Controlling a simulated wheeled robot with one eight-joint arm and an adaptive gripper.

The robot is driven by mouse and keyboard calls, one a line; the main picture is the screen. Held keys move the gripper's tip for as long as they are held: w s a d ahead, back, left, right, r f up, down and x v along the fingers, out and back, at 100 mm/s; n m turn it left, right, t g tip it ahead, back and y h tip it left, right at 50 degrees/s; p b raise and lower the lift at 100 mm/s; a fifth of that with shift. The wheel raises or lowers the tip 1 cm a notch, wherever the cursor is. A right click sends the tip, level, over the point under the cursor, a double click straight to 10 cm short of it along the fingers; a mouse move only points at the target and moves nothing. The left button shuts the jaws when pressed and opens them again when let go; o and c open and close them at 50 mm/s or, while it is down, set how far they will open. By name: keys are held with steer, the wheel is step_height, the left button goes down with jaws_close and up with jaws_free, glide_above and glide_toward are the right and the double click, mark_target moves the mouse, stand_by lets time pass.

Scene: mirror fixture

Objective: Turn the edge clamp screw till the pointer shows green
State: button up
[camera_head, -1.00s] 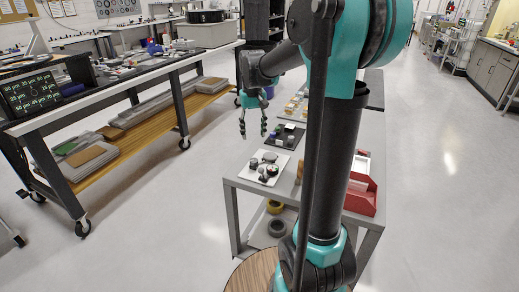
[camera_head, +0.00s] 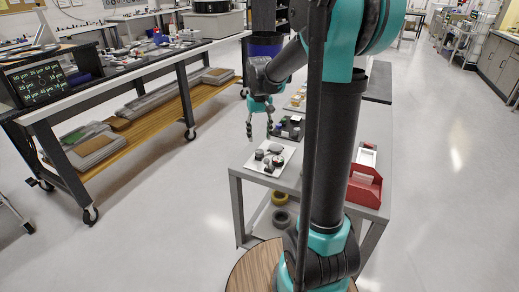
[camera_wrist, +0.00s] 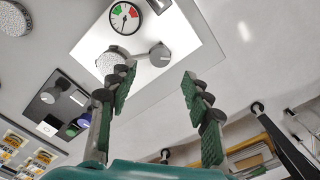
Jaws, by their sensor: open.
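A white plate (camera_head: 286,153) lies on the near end of the grey cart; in the wrist view the plate (camera_wrist: 181,32) carries a round dial (camera_wrist: 124,17), a grey knurled round part (camera_wrist: 111,61) and a grey knob (camera_wrist: 159,55). Another dark knob (camera_wrist: 158,5) is cut by the top edge. The dial has green and red sectors; its thin pointer seems to lie outside the green, but is small. My gripper (camera_wrist: 157,76) is open and empty, its fingers spread below the plate in the picture. In the head view my gripper (camera_head: 260,134) hangs near the plate's far edge.
A black plate (camera_wrist: 56,104) with small parts lies beside the white one. A red bin (camera_head: 364,188) stands on the cart's right side. Tape rolls (camera_head: 280,218) lie on the lower shelf. A long bench (camera_head: 110,88) with a dark display (camera_head: 38,84) stands left; floor between is clear.

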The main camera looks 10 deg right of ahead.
mark_target(260, 151)
step_height(260, 151, down, 7)
steer(key=shift+f, duration=0.1)
stand_by(0.4)
jaws_close()
steer(key=shift+m, duration=0.3)
steer(key=m, duration=0.3)
steer(key=shift+m, duration=2.3)
